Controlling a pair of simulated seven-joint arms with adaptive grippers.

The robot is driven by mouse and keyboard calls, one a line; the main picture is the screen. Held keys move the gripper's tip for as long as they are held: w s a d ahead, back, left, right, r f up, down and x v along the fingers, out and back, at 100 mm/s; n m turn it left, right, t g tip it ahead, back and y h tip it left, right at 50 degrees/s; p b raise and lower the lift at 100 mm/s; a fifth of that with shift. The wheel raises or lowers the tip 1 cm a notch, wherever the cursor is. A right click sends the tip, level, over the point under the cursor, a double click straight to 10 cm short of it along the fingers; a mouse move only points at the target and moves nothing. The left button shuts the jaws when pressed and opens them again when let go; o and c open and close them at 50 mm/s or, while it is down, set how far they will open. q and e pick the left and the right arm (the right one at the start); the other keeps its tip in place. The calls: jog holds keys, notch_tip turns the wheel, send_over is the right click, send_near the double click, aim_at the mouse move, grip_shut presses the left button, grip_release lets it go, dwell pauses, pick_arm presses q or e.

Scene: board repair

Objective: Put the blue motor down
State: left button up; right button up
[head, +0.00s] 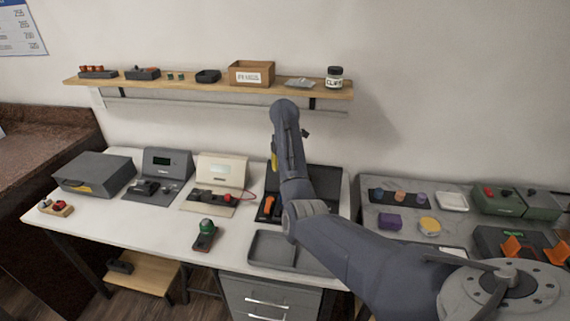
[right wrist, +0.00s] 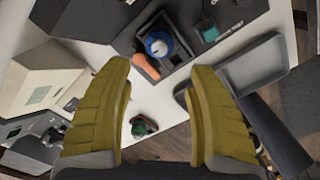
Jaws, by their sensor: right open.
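The blue motor (right wrist: 158,43), a round blue and white part, sits in a compartment of the open black case (right wrist: 178,68) in the right wrist view. In the head view my arm hides it. An orange-handled thing (right wrist: 147,66) lies beside it in the case and also shows in the head view (head: 269,205). My right gripper (right wrist: 158,78) is open with nothing between its yellow fingers. It is apart from the motor, above the table in front of the case. My left gripper is in neither view.
A grey tray (head: 264,249) lies in front of the case. A green-topped device (head: 205,232) stands on the white table, left of the tray. Cream (head: 222,168) and grey (head: 168,162) test units stand further left. The wall shelf (head: 210,89) is above. White table near the green-topped device is clear.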

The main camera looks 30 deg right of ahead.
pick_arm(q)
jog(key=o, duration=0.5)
pick_arm(e)
jog(key=shift+r, duration=2.05)
